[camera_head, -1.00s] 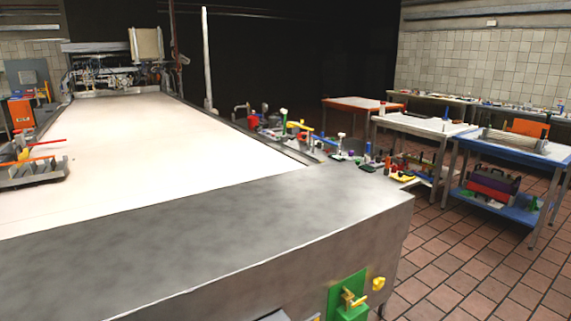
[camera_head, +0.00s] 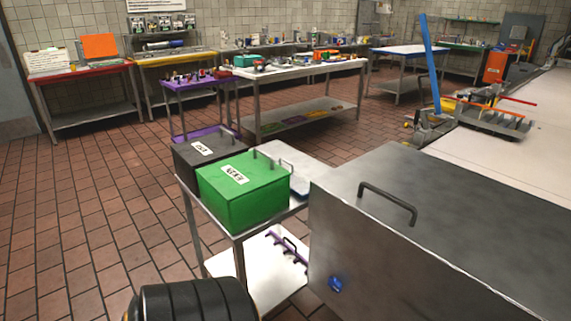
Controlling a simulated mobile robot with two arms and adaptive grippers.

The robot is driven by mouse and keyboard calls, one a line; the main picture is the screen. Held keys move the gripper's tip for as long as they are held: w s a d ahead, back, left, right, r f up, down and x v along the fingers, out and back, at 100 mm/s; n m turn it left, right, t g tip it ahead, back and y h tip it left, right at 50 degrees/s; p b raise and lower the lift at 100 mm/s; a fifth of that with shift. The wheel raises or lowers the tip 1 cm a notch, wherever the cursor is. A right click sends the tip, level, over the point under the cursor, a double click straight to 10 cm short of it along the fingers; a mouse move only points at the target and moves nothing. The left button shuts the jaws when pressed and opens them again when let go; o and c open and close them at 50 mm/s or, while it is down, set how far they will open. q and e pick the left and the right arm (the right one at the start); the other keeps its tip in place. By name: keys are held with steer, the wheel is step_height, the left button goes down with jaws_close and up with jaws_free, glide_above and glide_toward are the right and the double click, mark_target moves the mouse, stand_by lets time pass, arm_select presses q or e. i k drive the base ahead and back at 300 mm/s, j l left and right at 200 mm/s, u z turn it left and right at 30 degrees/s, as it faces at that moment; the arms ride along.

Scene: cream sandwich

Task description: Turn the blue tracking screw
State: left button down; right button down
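A small blue fitting (camera_head: 335,284), which may be the blue tracking screw, sits low on the side face of the grey metal housing (camera_head: 390,245) at the conveyor's end. It is small, and its exact shape is hard to make out. Nothing is touching it in this view. Neither of my grippers shows in the head view. A black ribbed rounded part at the bottom left edge may be part of my arm, but I cannot tell.
A metal cart (camera_head: 238,250) with a green box (camera_head: 243,200) and a dark box (camera_head: 203,149) stands left of the housing. The tiled floor (camera_head: 80,230) at left is clear. Worktables line the back.

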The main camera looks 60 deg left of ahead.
mark_target(334, 283)
steer(key=u, duration=1.65)
